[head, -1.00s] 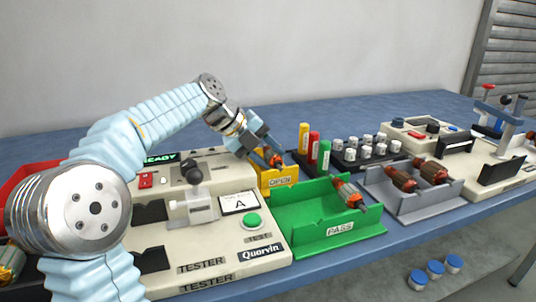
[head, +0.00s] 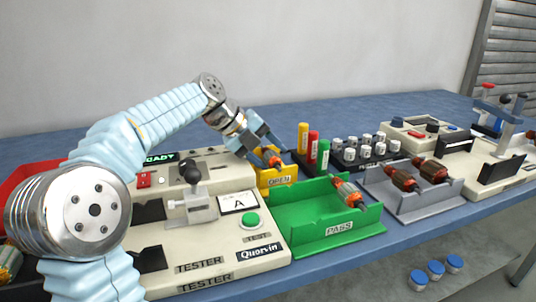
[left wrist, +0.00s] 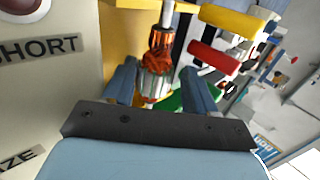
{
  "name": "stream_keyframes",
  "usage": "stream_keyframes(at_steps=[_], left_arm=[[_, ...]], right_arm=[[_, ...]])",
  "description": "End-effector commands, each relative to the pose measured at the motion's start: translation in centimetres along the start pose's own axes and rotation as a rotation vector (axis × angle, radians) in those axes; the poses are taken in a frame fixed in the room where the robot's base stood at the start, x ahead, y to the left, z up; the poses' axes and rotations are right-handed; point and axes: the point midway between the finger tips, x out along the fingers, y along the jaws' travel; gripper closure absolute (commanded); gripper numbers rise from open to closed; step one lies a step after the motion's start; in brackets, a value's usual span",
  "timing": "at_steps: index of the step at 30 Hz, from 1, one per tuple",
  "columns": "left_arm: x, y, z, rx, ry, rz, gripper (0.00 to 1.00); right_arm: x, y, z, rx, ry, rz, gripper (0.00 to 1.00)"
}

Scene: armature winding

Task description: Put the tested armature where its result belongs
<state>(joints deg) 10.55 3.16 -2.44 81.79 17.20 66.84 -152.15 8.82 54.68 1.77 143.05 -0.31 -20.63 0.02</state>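My left gripper (head: 264,150) is over the yellow tray labelled OPEN (head: 281,181), its fingers spread. An armature (head: 272,158) with orange windings lies in that tray between the fingers. In the left wrist view the armature (left wrist: 157,55) shows between the two fingertips with a gap on each side; the left gripper (left wrist: 160,85) is open. The tray's inside is partly hidden by my gripper. The green PASS tray (head: 335,232) holds another armature (head: 347,191) at its right end. The tester (head: 215,245), its display reading READY, stands left of the trays. My right gripper is not in view.
Yellow, red and green cylinders (head: 313,147) stand just right of the yellow tray. A rack of several white-capped pieces (head: 365,148) is behind the grey tray (head: 430,208), which holds two armatures. A red bin (head: 32,180) is at far left. The blue table behind is clear.

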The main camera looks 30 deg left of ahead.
Motion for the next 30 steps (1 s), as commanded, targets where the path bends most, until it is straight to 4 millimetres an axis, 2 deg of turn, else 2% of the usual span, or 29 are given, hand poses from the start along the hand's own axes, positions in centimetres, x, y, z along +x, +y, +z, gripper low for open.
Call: stream_keyframes(at_steps=[1, 14, 17, 20, 30], left_arm=[[0.2, 0.5, 0.0, -0.005, 0.006, 0.012, 0.29], [0.4, 0.9, 0.0, -0.009, 0.01, 0.019, 0.29], [-0.1, 0.9, 0.0, -0.009, 0.009, 0.019, 0.29], [-1.7, 0.8, 0.1, -0.009, 0.004, 0.017, 0.29], [-10.1, 0.3, 0.2, -0.007, -0.004, 0.011, 0.29]], right_arm=[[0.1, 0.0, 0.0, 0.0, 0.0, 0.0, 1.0], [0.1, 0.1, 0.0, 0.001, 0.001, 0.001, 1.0], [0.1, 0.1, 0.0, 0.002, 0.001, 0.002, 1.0], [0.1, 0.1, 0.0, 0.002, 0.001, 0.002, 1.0], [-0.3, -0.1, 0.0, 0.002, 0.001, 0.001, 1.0]])
